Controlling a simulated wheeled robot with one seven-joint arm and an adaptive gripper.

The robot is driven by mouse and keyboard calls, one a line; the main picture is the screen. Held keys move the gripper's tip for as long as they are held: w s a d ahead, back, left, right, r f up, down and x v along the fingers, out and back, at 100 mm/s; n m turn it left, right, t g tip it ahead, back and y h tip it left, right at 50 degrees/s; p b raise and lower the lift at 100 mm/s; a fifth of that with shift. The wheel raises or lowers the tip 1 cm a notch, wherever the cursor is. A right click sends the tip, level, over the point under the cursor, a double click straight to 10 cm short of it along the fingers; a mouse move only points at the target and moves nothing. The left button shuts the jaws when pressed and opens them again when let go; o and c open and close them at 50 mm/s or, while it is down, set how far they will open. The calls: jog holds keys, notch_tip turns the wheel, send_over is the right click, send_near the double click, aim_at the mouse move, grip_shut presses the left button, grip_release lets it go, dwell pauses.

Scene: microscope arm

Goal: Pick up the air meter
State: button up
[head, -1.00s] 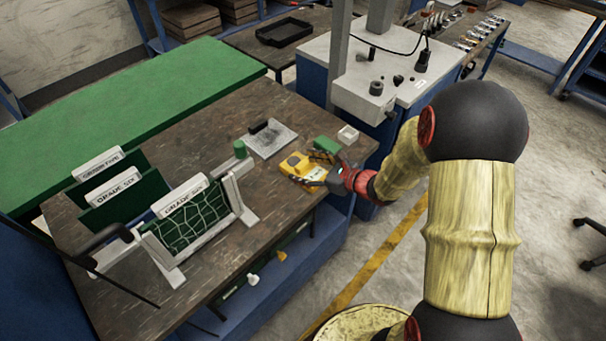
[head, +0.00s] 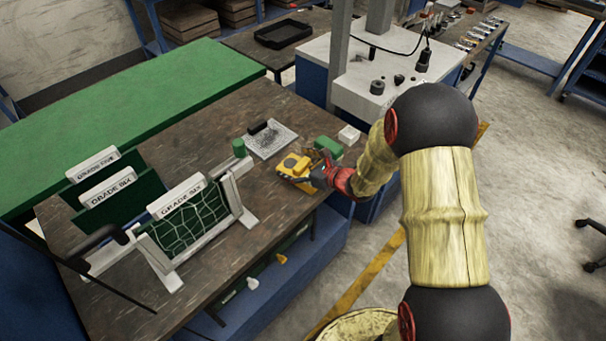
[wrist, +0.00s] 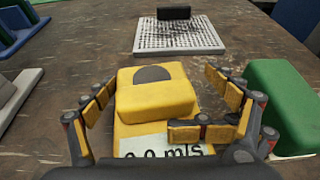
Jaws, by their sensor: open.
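The air meter (head: 294,164) is a yellow device lying on the brown worktable. In the wrist view the air meter (wrist: 158,97) has a raised yellow block with a dark half-round mark and a label reading "0.0 m/s". My gripper (head: 308,172) is at the air meter's right side in the head view. In the wrist view my gripper (wrist: 160,105) is open, with one finger on the left of the meter and the others on the right, one reaching over the label. Whether the fingers touch it cannot be told. The near end of the meter is hidden by the gripper.
A green block (wrist: 282,105) lies close to the right fingers; the head view also shows it (head: 328,146). A white box (head: 349,134) is beside it. A speckled plate (head: 272,140) with a black block lies behind. A white-framed net stand (head: 190,217) stands left on the table (head: 215,262).

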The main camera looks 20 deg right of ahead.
jog(key=shift+a+f, duration=0.2)
jog(key=shift+f, duration=0.3)
jog(key=shift+w+r, duration=0.15)
jog(key=c, duration=1.4)
jog(key=shift+w+r, duration=0.1)
jog(key=shift+r, duration=0.1)
